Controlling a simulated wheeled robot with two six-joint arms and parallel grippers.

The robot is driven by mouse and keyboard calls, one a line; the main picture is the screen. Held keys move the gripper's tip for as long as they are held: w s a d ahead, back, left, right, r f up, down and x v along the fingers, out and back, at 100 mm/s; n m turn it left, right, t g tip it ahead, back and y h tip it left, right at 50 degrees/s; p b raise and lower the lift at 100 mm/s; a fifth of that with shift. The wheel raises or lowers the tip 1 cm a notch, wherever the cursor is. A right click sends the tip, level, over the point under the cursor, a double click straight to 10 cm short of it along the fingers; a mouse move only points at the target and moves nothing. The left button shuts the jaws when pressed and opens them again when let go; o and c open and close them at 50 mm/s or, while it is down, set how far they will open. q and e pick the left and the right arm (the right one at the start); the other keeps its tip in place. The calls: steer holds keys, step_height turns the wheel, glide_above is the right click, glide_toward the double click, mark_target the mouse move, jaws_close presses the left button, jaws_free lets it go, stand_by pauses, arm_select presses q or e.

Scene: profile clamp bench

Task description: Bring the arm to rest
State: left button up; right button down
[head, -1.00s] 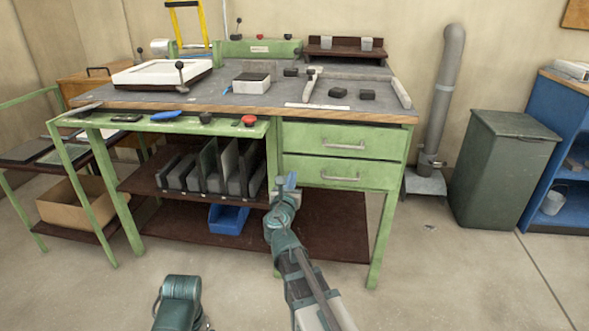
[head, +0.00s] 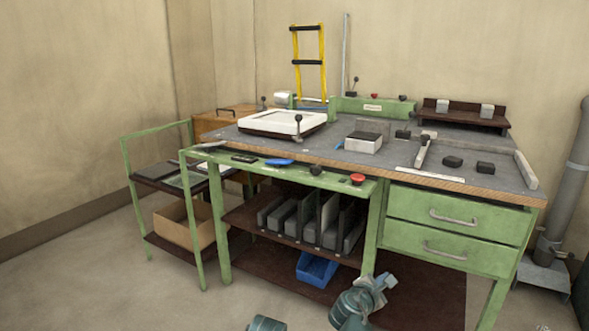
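My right arm comes in at the bottom of the head view, and its gripper (head: 378,284) is low in front of the bench, below the drawers. It is small and seen from behind, so I cannot tell whether its fingers are open or shut. No held object can be made out. Of my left arm only a teal rounded part shows at the bottom edge, and its gripper is out of view. The green bench (head: 372,222) stands ahead with its grey worktop above my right gripper.
A blue bin (head: 317,269) sits on the bench's lower shelf, near my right gripper. Upright plates (head: 327,220) stand on the shelf above. A green cart (head: 128,185) with a cardboard box (head: 180,226) stands at left. A grey pipe (head: 567,190) is at right. The floor at front left is clear.

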steer(key=s+a+f+m+g+y+p, duration=0.1)
steer(key=s+a+f+m+g+y, duration=0.3)
steer(key=s+a, duration=0.3)
steer(key=s+a+f+m+g+y+p, duration=0.1)
steer(key=s+a+f+m+g, duration=0.25)
steer(key=s+a+m, duration=0.3)
steer(key=s+a+f+m+g+y, duration=0.3)
steer(key=s+a+f+m+g, duration=0.15)
steer(key=s+a, duration=0.25)
step_height(320, 180, up, 38)
steer(key=p, duration=3.8)
steer(key=shift+s+f+m+t, duration=0.2)
steer(key=shift+s+m+t, duration=0.2)
steer(key=shift+a, duration=0.1)
